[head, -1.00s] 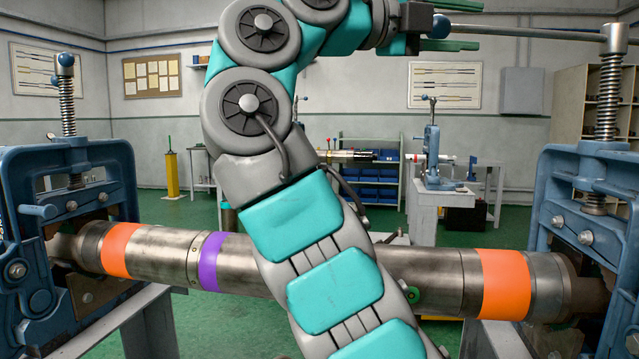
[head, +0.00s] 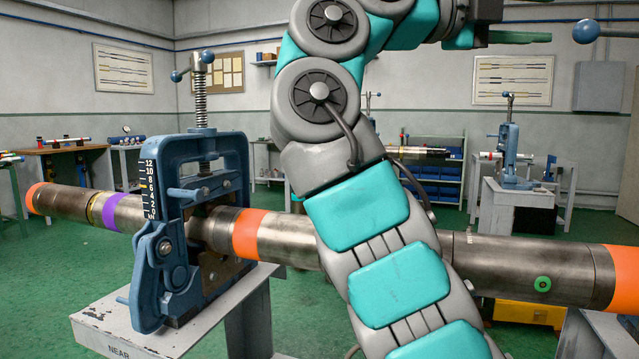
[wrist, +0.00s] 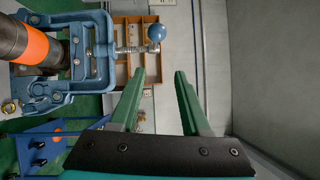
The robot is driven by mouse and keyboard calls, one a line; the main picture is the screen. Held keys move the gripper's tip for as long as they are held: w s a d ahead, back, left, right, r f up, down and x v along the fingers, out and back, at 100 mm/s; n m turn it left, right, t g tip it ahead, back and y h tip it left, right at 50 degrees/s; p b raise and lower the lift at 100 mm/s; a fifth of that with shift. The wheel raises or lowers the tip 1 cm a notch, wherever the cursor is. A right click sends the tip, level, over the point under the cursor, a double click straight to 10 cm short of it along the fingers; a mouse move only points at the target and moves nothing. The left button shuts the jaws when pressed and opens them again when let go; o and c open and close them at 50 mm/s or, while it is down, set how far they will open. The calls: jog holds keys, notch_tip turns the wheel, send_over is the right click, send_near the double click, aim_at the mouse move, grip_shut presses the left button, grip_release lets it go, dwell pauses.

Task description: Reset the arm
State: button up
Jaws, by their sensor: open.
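My arm crosses the middle of the head view, in front of the pipe. My gripper (wrist: 158,75) is open and empty, with its green fingers apart in the wrist view. In the head view only a part of its green fingers (head: 520,37) shows at the top, well above the pipe. A steel pipe (head: 485,265) runs across the head view with orange bands (head: 246,236) and a green round mark (head: 543,284). The blue vise (head: 160,270) stands around the pipe at left. In the wrist view a blue vise (wrist: 88,40) and orange-banded pipe (wrist: 35,42) are at upper left, apart from the fingers.
The vise stands on a light table (head: 95,325) marked NEAR. Left of it, pipe with a purple band (head: 97,211) sticks out. A blue-ball handle (head: 586,31) reaches in at upper right. Green floor is open at lower left.

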jog(key=w+d+f+n+y, duration=0.2)
jog(key=w+d+f+n, duration=0.1)
jog(key=f+n, duration=0.35)
jog(key=w+d+f+n+y, duration=0.1)
jog(key=w+d+f+n, duration=0.2)
jog(key=f+n, duration=0.35)
jog(key=s+f+n+g+y, duration=0.1)
jog(key=s+f+n+y, duration=0.2)
jog(key=f, duration=0.6)
jog(key=s+f+n+y, duration=0.2)
jog(key=f+n, duration=0.3)
jog(key=f, duration=0.3)
jog(key=s+f+n+g+y, duration=0.1)
jog(key=s+f+n+y, duration=0.2)
jog(key=f, duration=0.6)
jog(key=s+a+f+n+g+y, duration=0.1)
jog(key=s+a+f+n+y, duration=0.2)
jog(key=s+a+f+n, duration=0.2)
jog(key=s+a+f+n+g+y, duration=0.2)
jog(key=s+a+f+n+y, duration=0.2)
jog(key=s+a+f, duration=0.8)
jog(key=s+f+n, duration=0.2)
jog(key=s+f, duration=0.2)
jog(key=f, duration=0.4)
jog(key=shift+s+a, duration=0.2)
jog(key=shift+s, duration=0.2)
jog(key=shift+f, duration=0.1)
